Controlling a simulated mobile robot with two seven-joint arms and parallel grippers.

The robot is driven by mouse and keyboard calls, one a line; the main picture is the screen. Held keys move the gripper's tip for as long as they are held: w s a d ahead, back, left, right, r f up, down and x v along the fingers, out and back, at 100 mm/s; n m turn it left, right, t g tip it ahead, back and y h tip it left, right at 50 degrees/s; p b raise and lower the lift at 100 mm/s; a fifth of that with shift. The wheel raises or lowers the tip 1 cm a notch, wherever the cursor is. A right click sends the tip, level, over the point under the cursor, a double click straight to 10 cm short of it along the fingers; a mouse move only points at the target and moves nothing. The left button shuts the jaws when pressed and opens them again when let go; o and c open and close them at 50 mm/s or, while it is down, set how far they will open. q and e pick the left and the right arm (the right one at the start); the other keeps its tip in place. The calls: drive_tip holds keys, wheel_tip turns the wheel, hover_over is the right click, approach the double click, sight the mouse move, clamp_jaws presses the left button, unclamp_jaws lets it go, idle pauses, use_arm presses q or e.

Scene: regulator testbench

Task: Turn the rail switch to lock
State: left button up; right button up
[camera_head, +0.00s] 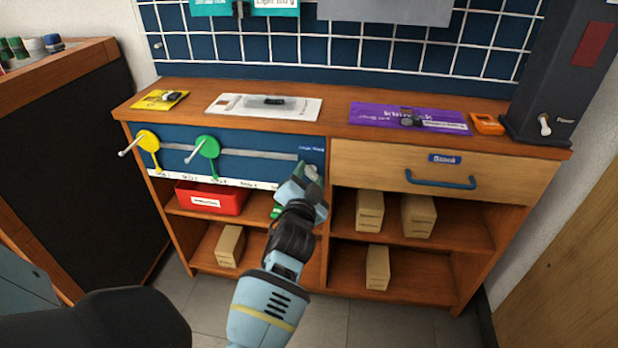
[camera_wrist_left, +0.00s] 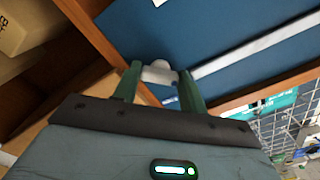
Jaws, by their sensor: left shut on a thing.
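A blue panel (camera_head: 255,140) on the left half of the workbench front carries a horizontal grey rail (camera_head: 245,153). A yellow lever (camera_head: 148,140) and a green lever (camera_head: 208,147) sit along the rail. In the left wrist view, the green fingers of my left gripper (camera_wrist_left: 160,75) are shut on a pale grey knob, the rail switch (camera_wrist_left: 158,71), near the end of the rail. The gripper mostly hides the switch in the head view. My right gripper is out of view.
A drawer (camera_head: 440,165) with a blue handle is to the right of the panel. Below are open shelves with a red bin (camera_head: 211,198) and several cardboard boxes.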

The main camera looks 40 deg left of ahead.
use_arm(q)
drive_tip(key=o, duration=0.8)
drive_tip(key=shift+o, duration=0.9)
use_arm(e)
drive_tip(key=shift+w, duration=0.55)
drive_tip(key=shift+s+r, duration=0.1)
